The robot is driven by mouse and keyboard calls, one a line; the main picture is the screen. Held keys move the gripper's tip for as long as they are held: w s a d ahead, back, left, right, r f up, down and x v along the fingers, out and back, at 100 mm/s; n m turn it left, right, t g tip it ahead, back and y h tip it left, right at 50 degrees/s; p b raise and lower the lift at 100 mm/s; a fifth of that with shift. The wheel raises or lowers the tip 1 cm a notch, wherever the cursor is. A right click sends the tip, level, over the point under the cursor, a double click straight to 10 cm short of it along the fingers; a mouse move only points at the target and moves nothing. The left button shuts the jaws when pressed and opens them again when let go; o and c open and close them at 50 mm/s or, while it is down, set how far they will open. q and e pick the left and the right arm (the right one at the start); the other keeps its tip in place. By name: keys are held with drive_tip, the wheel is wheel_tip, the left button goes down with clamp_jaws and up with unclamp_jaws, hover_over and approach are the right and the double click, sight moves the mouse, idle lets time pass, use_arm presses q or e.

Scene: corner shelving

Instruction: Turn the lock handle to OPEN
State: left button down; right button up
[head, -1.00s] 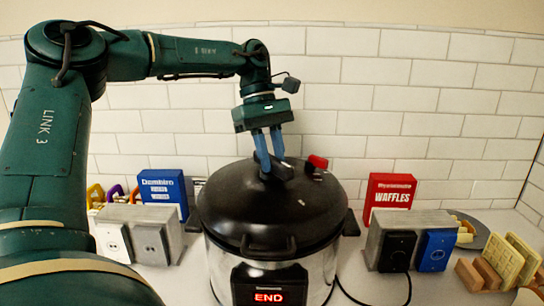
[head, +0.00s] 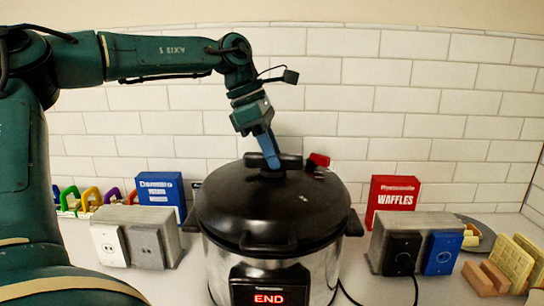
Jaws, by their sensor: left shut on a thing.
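A pressure cooker with a black lid (head: 260,212) and a steel body stands in the middle of the counter in the head view. The black lock handle (head: 288,161) sits on top of the lid and lies roughly left to right in the picture. My left gripper (head: 270,153) comes down from above, tilted, with its blue fingers shut on the left part of the handle. A red valve knob (head: 319,159) stands just right of the handle. The cooker's display (head: 269,298) reads END. My right gripper is not in view.
A blue box (head: 162,190) and an outlet block (head: 133,232) stand left of the cooker. A red waffles box (head: 391,194) and another outlet block (head: 411,243) stand to its right. A tiled wall is behind.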

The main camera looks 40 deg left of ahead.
use_arm(q)
drive_tip(key=shift+n, duration=0.6)
drive_tip(key=c, duration=1.2)
unclamp_jaws()
drive_tip(key=shift+c, duration=0.2)
drive_tip(key=v, duration=1.3)
drive_tip(key=shift+s+d, duration=0.2)
